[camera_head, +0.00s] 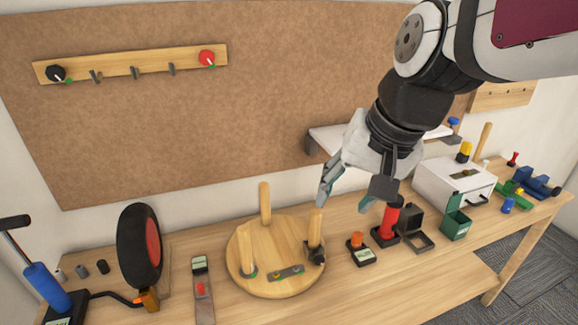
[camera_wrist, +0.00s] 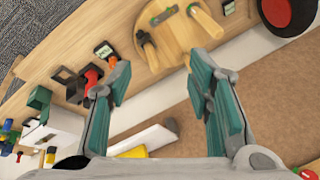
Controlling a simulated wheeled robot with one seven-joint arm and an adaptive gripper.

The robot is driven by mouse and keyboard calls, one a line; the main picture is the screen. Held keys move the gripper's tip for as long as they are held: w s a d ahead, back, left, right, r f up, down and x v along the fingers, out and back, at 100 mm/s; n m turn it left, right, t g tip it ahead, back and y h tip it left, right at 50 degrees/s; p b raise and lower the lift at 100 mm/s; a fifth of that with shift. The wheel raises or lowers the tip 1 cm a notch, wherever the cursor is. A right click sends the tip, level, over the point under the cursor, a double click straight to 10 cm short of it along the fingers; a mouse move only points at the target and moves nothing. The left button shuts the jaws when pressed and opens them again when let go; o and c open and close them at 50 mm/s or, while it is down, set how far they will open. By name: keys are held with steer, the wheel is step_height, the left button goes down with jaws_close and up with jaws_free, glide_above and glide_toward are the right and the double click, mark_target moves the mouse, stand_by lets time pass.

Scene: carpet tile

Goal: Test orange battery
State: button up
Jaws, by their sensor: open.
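An orange cylinder (camera_head: 357,239), which looks like the orange battery, stands upright on or in a small black device (camera_head: 362,257) with a pale display, right of the round wooden stool top. I cannot tell how deep it sits. In the wrist view the orange cylinder (camera_wrist: 113,63) shows beyond the left fingertip, partly hidden by it, with the device's display (camera_wrist: 103,50) beside it. My gripper (camera_head: 344,198) is open and empty, above the table's back part and apart from the battery. Its two teal-padded fingers spread wide in the wrist view (camera_wrist: 160,80).
The wooden disc (camera_head: 275,285) with upright pegs stands left of the device. A red-and-black item (camera_head: 388,225), a black open box (camera_head: 418,240) and a green bin (camera_head: 456,224) stand right. A white drawer box (camera_head: 450,185) is farther right. A shelf (camera_head: 325,140) juts from the wall.

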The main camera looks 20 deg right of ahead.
steer(key=s+a+r+n+t+h, duration=0.1)
steer(key=s+n, duration=0.4)
steer(key=s, duration=0.2)
steer(key=shift+a+r+n, duration=0.15)
steer(key=shift+a+n, duration=0.05)
steer(key=shift+n, duration=0.2)
stand_by(1.2)
